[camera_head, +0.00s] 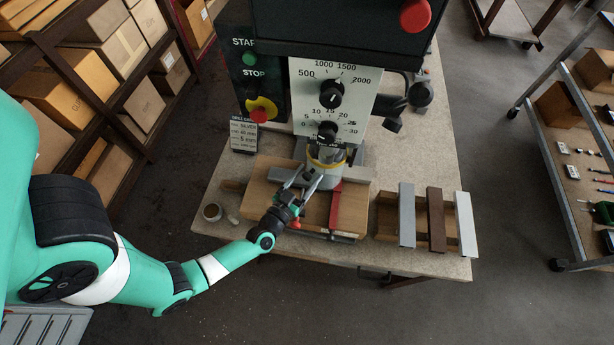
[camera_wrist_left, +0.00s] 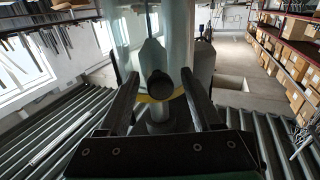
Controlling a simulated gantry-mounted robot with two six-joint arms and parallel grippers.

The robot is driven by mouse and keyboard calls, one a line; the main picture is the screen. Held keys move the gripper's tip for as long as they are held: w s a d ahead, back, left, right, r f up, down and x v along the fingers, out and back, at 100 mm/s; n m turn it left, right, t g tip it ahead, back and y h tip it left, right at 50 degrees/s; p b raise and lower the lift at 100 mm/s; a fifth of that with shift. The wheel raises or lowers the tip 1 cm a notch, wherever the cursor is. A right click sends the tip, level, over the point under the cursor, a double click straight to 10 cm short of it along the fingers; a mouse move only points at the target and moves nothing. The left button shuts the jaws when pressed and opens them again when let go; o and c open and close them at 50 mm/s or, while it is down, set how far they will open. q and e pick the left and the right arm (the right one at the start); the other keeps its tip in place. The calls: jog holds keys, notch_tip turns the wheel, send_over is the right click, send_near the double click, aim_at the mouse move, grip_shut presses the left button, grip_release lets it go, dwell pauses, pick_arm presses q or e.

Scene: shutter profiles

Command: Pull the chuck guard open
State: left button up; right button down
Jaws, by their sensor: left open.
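The chuck guard (camera_wrist_left: 125,45) is a clear, see-through shield at the front of the drill press, with a dark round knob (camera_wrist_left: 160,86) on it. In the head view the guard area (camera_head: 327,163) shows small, with a yellow band, under the dial panel. My left gripper (camera_head: 303,180) is right in front of it, coming from the lower left. In the left wrist view the open fingers (camera_wrist_left: 159,78) stand on either side of the knob, with gaps seen at both sides. Whether either finger touches it I cannot tell. My right gripper is not in view.
The drill press dial panel (camera_head: 333,105) rises above, with a start/stop box (camera_head: 256,85) to its left. Several profiles (camera_head: 436,220) lie at the right of the bench.

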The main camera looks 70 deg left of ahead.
pick_arm(q)
grip_shut()
dwell(1.4)
